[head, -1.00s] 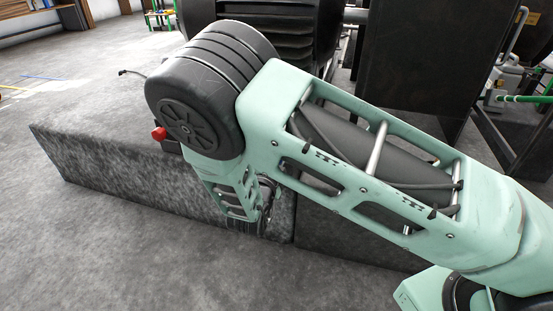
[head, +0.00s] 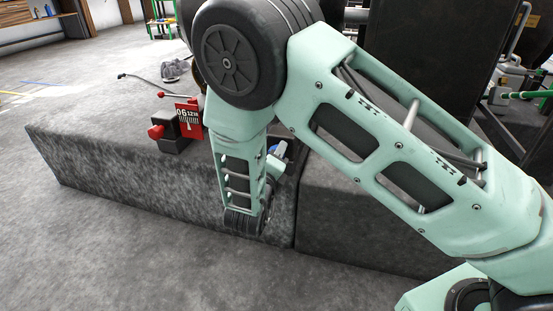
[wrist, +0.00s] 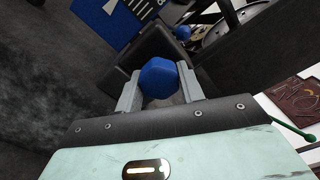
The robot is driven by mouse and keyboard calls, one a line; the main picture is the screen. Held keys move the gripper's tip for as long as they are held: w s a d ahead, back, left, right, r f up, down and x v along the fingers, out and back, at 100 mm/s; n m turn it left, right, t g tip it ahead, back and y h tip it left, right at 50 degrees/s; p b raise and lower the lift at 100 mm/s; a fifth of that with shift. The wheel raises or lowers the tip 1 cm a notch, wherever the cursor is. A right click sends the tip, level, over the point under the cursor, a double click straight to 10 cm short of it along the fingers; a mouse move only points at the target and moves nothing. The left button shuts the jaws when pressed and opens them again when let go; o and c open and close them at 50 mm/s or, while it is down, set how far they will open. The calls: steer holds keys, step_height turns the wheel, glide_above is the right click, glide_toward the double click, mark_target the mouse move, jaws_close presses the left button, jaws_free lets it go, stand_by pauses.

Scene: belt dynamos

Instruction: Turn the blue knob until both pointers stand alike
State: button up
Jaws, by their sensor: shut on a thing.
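The blue knob (wrist: 160,77) is a faceted blue piece in the middle of the wrist view. My gripper (wrist: 158,83) has one grey finger on each side of it and is shut on it. A small patch of the blue knob (head: 273,150) shows in the head view beside the grey fingers, mostly hidden by my wrist. A blue panel (wrist: 103,20) with pale marks stands beyond the knob in the wrist view. I cannot make out either pointer or compare them.
A red plate (head: 188,117) with upside-down lettering and a red knob (head: 156,132) on a dark box stand left of my arm. A smaller blue piece (wrist: 183,32) lies beyond the gripped knob. The dark grey block (head: 130,180) supports these. Floor at left is clear.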

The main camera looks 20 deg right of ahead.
steer(key=shift+a, duration=0.1)
stand_by(0.5)
steer(key=o, duration=1)
steer(key=shift+s, duration=0.1)
steer(key=p+v, duration=0.5)
steer(key=v, duration=1.2)
steer(key=shift+p, duration=0.4)
steer(key=shift+a, duration=0.1)
